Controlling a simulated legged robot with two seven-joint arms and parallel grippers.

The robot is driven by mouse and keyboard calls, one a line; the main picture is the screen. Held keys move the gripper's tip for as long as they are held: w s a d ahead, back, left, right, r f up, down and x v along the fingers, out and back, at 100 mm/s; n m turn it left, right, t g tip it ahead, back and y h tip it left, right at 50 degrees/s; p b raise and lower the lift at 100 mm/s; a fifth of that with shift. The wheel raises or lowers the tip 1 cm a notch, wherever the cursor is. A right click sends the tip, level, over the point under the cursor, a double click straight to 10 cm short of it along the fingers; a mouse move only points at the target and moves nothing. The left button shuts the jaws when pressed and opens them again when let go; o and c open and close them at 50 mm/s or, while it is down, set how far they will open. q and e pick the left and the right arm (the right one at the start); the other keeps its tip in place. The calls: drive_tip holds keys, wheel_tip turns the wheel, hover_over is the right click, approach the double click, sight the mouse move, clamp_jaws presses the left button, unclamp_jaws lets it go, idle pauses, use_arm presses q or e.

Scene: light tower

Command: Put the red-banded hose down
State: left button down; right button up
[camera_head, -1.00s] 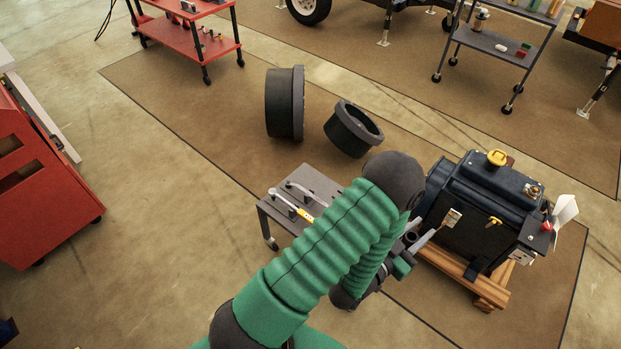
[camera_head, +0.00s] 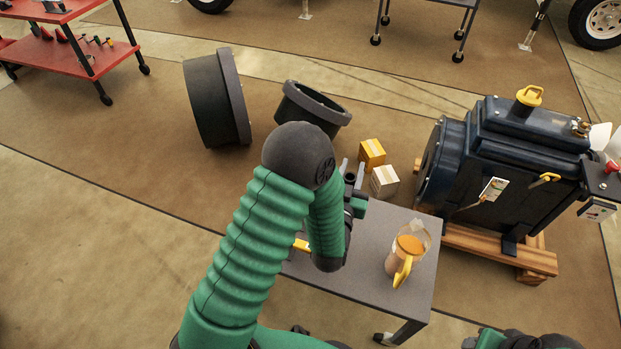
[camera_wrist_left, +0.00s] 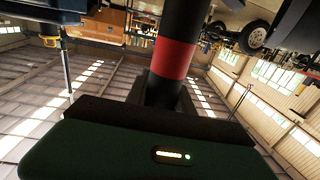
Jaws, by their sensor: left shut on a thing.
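The red-banded hose (camera_wrist_left: 172,58) is a black tube with a wide red band. It stands up from between the jaws in the left wrist view, and its ends are out of sight there. My left gripper (camera_head: 352,177) is shut on it. In the head view the gripper is partly behind my green forearm, near the back edge of a grey-topped table (camera_head: 355,286). The hose's red band cannot be made out in the head view. My right gripper is not in view; only part of that arm shows at the bottom right.
A clear jug (camera_head: 408,250) with a yellow handle and amber contents stands on the table's right. Behind are an orange box (camera_head: 371,153), a white box (camera_head: 384,181) and two black rings. A dark engine block (camera_head: 515,165) on a wooden stand is at right. The table's front middle is clear.

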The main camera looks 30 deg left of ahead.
use_arm(q)
drive_tip(key=w+a+f+b, duration=0.2)
drive_tip(key=a+b, duration=0.1)
drive_tip(key=a, duration=0.3)
drive_tip(key=w+a+f+b, duration=0.2)
drive_tip(key=a+b, duration=0.1)
drive_tip(key=a, duration=0.4)
drive_tip(key=shift+w+a+f, duration=0.3)
drive_tip(key=shift+w+f, duration=0.05)
drive_tip(key=shift+f, duration=0.05)
drive_tip(key=c, duration=1.5)
unclamp_jaws()
drive_tip(key=shift+f, duration=0.15)
drive_tip(key=shift+c, duration=0.2)
drive_tip(key=o, duration=0.5)
drive_tip(key=shift+c, duration=0.2)
